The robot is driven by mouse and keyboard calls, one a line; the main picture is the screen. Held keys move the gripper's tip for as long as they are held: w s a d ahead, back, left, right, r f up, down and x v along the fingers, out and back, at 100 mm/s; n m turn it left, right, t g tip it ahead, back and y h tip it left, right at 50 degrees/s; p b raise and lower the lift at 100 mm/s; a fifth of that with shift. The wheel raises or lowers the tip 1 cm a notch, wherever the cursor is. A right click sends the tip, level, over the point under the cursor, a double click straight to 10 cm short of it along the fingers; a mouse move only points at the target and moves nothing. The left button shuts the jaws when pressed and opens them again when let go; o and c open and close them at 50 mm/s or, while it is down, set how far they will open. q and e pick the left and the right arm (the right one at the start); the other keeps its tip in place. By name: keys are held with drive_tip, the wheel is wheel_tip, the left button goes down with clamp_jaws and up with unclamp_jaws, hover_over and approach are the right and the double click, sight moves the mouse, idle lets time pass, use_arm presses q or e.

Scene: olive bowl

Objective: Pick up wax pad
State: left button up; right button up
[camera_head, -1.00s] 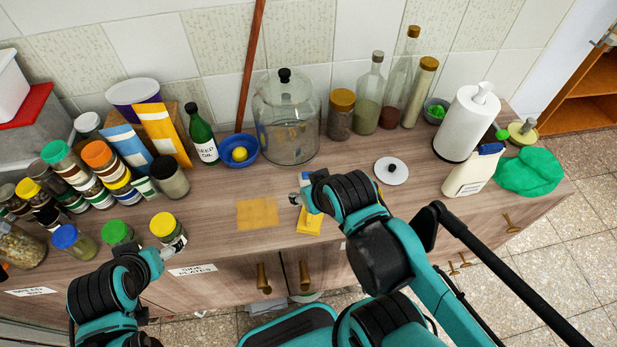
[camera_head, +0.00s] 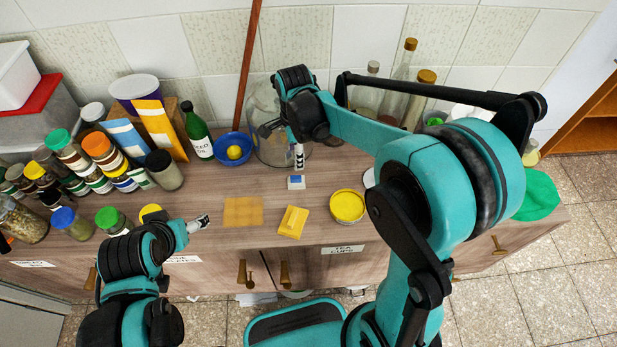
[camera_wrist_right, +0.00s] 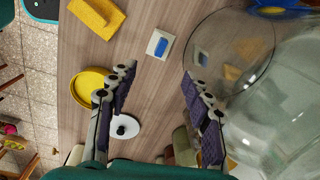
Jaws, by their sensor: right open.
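I cannot tell for certain which item is the wax pad. A flat tan-orange square (camera_head: 243,211) lies on the wooden counter. A small white block with a blue top (camera_head: 296,183) lies behind it to the right; it also shows in the right wrist view (camera_wrist_right: 160,44). A yellow block (camera_head: 292,222) lies near the front edge, also in the wrist view (camera_wrist_right: 97,14). My right gripper (camera_head: 299,160) points down above the counter behind the blue-topped block, open and empty between its fingers (camera_wrist_right: 158,74). My left gripper (camera_head: 200,224) is left of the tan square; its jaws are unclear.
A large glass jar (camera_head: 266,145) stands right beside my right gripper. A yellow round dish (camera_head: 347,206) and a white lid (camera_wrist_right: 124,127) lie to the right. A blue bowl (camera_head: 233,148), a green bottle (camera_head: 197,132) and several spice jars stand to the left.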

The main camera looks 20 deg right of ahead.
sight(296, 177)
drive_tip(key=f, duration=0.3)
drive_tip(key=f+m+b, duration=0.1)
drive_tip(key=f, duration=0.1)
drive_tip(key=w+f+m+b, duration=0.1)
drive_tip(key=f, duration=0.2)
drive_tip(key=shift+w+d+f+g, duration=0.1)
drive_tip(key=shift+f+g, duration=0.2)
drive_tip(key=shift+f, duration=0.05)
drive_tip(key=f, duration=0.1)
drive_tip(key=f+b, duration=0.1)
drive_tip(key=f, duration=0.1)
drive_tip(key=f+b, duration=0.1)
drive_tip(key=f, duration=0.1)
drive_tip(key=shift+a+f, duration=0.1)
drive_tip(key=shift+a, duration=0.15)
drive_tip(key=shift+c, duration=0.6)
use_arm(q)
drive_tip(key=f, duration=0.2)
drive_tip(key=d+f, duration=0.1)
drive_tip(key=f, duration=0.1)
use_arm(e)
drive_tip(key=c, duration=0.8)
use_arm(q)
drive_tip(key=shift+r, duration=0.1)
use_arm(e)
drive_tip(key=shift+r, duration=0.2)
